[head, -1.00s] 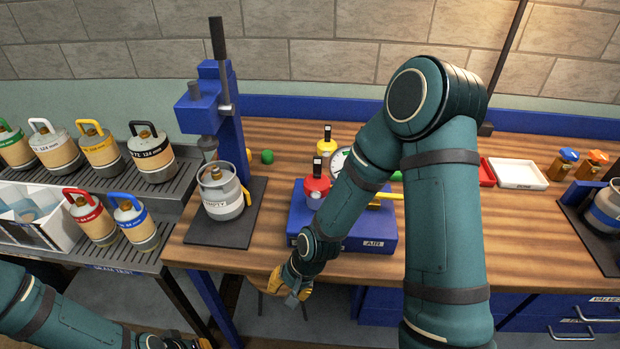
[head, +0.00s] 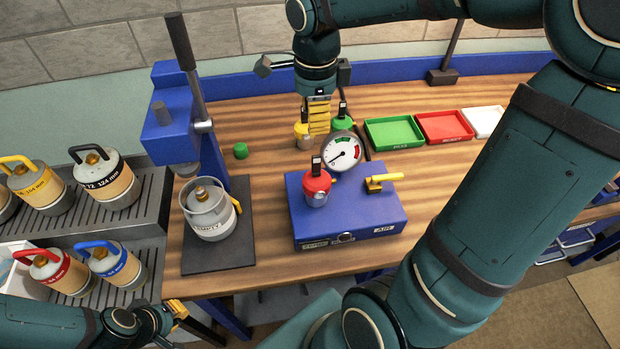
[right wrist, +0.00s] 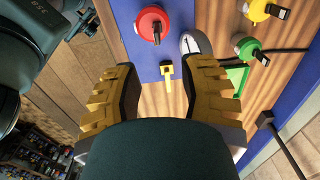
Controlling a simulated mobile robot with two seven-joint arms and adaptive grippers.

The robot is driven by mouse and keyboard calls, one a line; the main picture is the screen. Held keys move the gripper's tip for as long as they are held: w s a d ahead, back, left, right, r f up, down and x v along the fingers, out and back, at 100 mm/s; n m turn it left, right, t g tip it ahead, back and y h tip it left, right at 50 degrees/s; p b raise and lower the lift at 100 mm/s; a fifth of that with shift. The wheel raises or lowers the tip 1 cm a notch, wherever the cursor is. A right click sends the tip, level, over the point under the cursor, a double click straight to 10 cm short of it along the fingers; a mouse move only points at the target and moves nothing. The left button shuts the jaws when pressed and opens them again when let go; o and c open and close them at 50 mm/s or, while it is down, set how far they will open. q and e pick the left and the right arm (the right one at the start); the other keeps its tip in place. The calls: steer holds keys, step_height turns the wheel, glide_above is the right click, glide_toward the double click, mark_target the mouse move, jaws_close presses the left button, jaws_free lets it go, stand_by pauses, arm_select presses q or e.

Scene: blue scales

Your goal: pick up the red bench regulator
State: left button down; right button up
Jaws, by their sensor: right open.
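The red bench regulator (head: 317,188) has a round red body with a black upright part on top. It sits on the blue block (head: 372,212) on the wooden bench. It also shows near the top of the right wrist view (right wrist: 151,22), beyond the fingers. My right gripper (head: 318,125) points down behind it in the head view, apart from it. In the right wrist view its yellow fingers (right wrist: 165,80) are spread with nothing between them touched. My left gripper (head: 178,312) is low at the bottom left, far from the regulator; its fingers are too small to read.
A yellow regulator (head: 301,132) and a green one (head: 343,122) stand close to my right gripper. A blue press (head: 168,130) and grey cylinder (head: 209,214) stand left.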

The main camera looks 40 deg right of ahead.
mark_target(317, 155)
step_height(317, 155, down, 8)
steer(key=shift+s+r+b, duration=0.1)
steer(key=shift+b, duration=0.25)
steer(key=shift+s+f, duration=0.15)
steer(key=shift+f, duration=1.2)
steer(key=shift+s+f, duration=0.1)
steer(key=shift+f, duration=1.25)
steer(key=shift+o, duration=0.2)
jaws_close()
